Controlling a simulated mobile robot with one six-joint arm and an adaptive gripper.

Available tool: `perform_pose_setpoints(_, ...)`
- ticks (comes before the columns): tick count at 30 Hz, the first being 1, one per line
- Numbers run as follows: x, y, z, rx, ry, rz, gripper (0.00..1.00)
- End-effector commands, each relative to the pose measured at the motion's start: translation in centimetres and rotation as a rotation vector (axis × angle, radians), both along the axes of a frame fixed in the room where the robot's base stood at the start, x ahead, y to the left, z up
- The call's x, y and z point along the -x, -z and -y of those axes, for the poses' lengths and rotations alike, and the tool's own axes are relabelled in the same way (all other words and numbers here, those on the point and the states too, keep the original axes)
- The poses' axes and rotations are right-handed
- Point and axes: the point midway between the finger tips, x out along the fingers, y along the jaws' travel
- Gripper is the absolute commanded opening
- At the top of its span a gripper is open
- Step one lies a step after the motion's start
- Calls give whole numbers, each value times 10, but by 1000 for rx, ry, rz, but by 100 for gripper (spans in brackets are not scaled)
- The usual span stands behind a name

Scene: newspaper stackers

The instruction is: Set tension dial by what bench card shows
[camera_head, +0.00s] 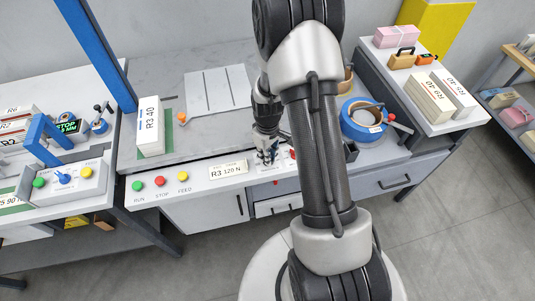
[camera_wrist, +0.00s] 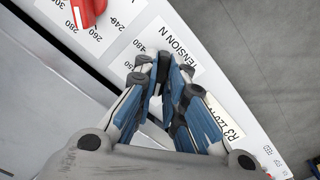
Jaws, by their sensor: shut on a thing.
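The bench card (camera_head: 228,170) stands on the bench's front edge and reads "R3 120 N". It also shows in the wrist view (camera_wrist: 224,118), partly behind my fingers. My gripper (camera_head: 268,156) is low over the front panel, right of the card.
Green, red and yellow buttons (camera_head: 159,181) labelled RUN, STOP and FEED sit left of the card. An "R3 40" stack (camera_head: 150,127) stands on the bench. A blue strap roll (camera_head: 363,120) is right of my arm. A left bench holds another button box (camera_head: 65,180).

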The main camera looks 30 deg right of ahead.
Motion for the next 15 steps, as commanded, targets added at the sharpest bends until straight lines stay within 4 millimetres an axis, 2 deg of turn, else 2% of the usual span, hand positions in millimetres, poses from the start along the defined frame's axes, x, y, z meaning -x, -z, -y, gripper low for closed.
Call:
perform_pose_setpoints(6, -1, 0, 0, 1, -117, 1, 0)
perform_pose_setpoints(15, 0, 0, 0, 1, -189, 1, 0)
